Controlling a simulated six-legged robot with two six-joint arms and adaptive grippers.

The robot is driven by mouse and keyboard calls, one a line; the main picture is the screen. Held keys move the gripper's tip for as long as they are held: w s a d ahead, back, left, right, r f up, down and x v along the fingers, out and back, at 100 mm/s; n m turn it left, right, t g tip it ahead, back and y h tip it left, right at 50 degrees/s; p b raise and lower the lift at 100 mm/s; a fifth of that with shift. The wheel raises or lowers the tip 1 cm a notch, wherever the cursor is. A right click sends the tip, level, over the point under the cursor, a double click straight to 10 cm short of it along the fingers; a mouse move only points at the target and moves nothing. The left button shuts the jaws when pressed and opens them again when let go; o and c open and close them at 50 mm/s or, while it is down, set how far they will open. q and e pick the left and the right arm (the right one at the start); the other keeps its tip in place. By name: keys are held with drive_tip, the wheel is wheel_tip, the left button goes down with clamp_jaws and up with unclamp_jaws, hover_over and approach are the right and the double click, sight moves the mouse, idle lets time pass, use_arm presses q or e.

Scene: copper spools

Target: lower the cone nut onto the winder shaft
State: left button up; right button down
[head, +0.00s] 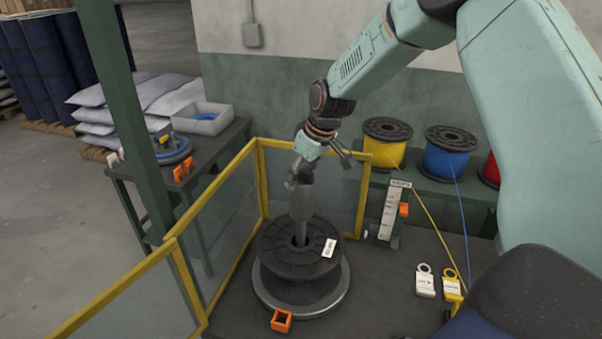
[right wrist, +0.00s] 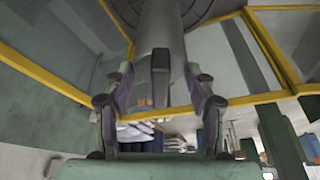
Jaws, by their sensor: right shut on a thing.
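A dark grey cone nut (head: 302,203) stands upright over the middle of the black spool (head: 278,248). My right gripper (head: 304,177) is at its upper end and shut on it. In the right wrist view the two fingers (right wrist: 160,98) lie on either side of the grey nut (right wrist: 160,30). A narrower grey piece, seemingly the winder shaft (head: 300,236), shows below the nut at the spool's hub. I cannot tell whether the nut touches or surrounds the shaft. The spool sits on a round grey winder plate (head: 338,296). My left gripper is out of view.
A yellow-framed clear guard (head: 215,220) stands left of and behind the winder. Yellow (head: 385,150), blue (head: 447,160) and red spools sit on a green shelf at the back right.

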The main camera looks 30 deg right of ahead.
drive_tip(key=shift+d+r, duration=0.1)
drive_tip(key=shift+w, duration=0.15)
drive_tip(key=shift+s+p, duration=0.2)
drive_tip(key=shift+p, duration=0.2)
drive_tip(key=shift+w+a, duration=0.15)
drive_tip(key=shift+a, duration=0.05)
idle(0.3)
idle(0.3)
drive_tip(key=shift+f+b, duration=1.15)
drive_tip(key=shift+f, duration=0.7)
